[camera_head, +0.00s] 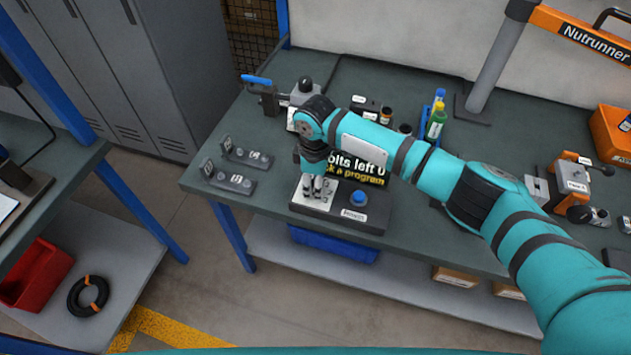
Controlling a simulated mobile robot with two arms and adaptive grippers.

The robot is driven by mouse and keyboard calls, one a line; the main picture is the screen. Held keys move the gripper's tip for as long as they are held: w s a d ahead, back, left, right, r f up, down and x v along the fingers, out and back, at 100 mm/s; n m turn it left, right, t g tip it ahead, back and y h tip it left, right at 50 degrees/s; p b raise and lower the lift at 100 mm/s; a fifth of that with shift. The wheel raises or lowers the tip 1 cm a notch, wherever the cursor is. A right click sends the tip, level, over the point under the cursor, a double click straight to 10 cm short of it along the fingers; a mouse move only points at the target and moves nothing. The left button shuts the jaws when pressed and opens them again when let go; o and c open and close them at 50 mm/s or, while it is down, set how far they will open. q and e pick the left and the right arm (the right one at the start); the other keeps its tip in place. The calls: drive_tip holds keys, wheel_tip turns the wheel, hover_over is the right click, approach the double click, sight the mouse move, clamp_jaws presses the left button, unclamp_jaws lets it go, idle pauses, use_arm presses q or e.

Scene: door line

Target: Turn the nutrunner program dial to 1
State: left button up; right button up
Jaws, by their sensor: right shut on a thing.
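The nutrunner program box (345,216) is a dark unit near the front edge of the workbench. It has a pale dial plate (326,203) with numbers on its left part and a blue button (358,198) on its right part. A display behind them shows yellow and white text (362,168), partly covered by my arm. My right gripper (316,192) points down over the dial plate, shut on the dial, which its fingers hide. I cannot read which number the dial points to. My left gripper is not in view.
Two small dark fixtures (232,179) lie left of the box. A blue-handled clamp (262,90) stands behind them. An orange nutrunner arm (580,35) hangs at upper right. A blue bin (335,245) sits below the bench edge.

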drive_tip(key=m+p, duration=0.3)
drive_tip(key=shift+r+p, duration=0.25)
drive_tip(key=shift+p, duration=0.05)
drive_tip(key=shift+m+p, duration=0.9)
drive_tip(key=shift+m, duration=0.3)
drive_tip(key=shift+f+m+p, duration=0.2)
drive_tip(key=shift+m+p, duration=0.5)
drive_tip(key=shift+m, duration=0.3)
drive_tip(key=o, duration=1.1)
drive_tip(key=shift+o, duration=0.2)
drive_tip(key=shift+r, duration=0.1)
wheel_tip(320, 180, up, 12)
